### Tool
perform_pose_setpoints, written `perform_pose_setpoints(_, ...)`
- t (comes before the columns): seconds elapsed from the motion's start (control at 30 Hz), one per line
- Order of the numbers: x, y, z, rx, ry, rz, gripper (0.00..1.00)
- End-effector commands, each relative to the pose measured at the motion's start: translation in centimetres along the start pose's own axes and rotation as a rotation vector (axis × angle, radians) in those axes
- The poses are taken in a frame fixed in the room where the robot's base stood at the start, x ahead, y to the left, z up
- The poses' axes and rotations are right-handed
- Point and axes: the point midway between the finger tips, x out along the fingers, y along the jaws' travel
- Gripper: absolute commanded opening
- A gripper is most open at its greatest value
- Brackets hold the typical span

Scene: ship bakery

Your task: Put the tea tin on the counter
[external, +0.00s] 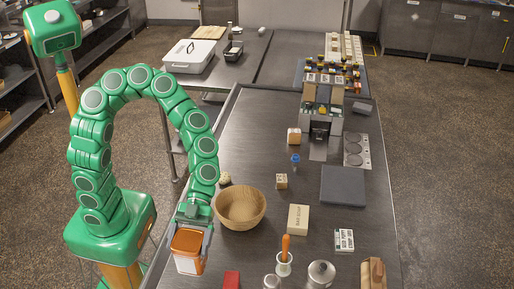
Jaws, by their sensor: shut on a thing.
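The tea tin (187,251) appears to be the orange, box-shaped container with a pale lower part, at the lower left of the external view. My gripper (190,226) points down and is shut on its top. The tin appears upright, by the left edge of the dark counter (255,145). I cannot tell whether its base touches the counter or hangs a little above it. Any writing on the tin is too small to read.
A wooden bowl (240,208) stands close to the right of my gripper.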

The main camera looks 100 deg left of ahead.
Motion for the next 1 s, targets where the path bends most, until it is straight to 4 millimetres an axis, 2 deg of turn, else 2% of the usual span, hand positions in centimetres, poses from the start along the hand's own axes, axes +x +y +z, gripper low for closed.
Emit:
perform_pose_setpoints(0.3,1.4,0.1,3.3,-0.003,-0.001,0.001,0.52)
perform_pose_setpoints(0.47,1.6,0.0,3.9,-0.002,0.0,0.001,0.52)
perform_pose_setpoints(0.8,2.7,0.1,6.6,-0.002,0.0,0.001,0.52)
perform_pose_setpoints(1.0,2.9,0.0,7.0,0.0,0.0,0.0,0.52)
